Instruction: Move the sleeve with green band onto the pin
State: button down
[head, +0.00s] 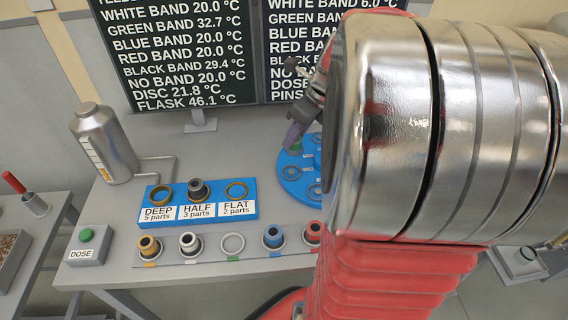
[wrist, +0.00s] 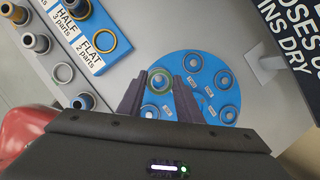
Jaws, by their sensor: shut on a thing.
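My gripper (wrist: 160,90) is shut on the sleeve with green band (wrist: 162,83), which sits between its two dark fingers in the wrist view. In the head view my gripper (head: 297,133) is over the left part of the blue round plate (head: 284,182), with a bit of the green band (head: 297,148) below the fingers. The plate (wrist: 196,57) carries several ringed seats. My arm hides the plate's right side in the head view. I cannot tell whether the sleeve touches a pin or the plate.
A blue block (head: 220,216) has DEEP, HALF and FLAT seats; a dark sleeve (head: 197,189) stands in HALF. In front, a row holds yellow (head: 149,246), white (head: 189,243), blue (head: 273,237) and red (head: 314,233) banded sleeves, with an empty ring (head: 232,244). A metal flask (head: 103,142) stands left.

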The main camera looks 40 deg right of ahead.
aim_at(294, 150)
jog(key=shift+w, duration=0.5)
jog(key=shift+s+d, duration=0.1)
jog(key=shift+f, duration=3.1)
jog(key=shift+f, duration=1.85)
jog(key=shift+s+f, duration=0.15)
jog(key=shift+f, duration=0.05)
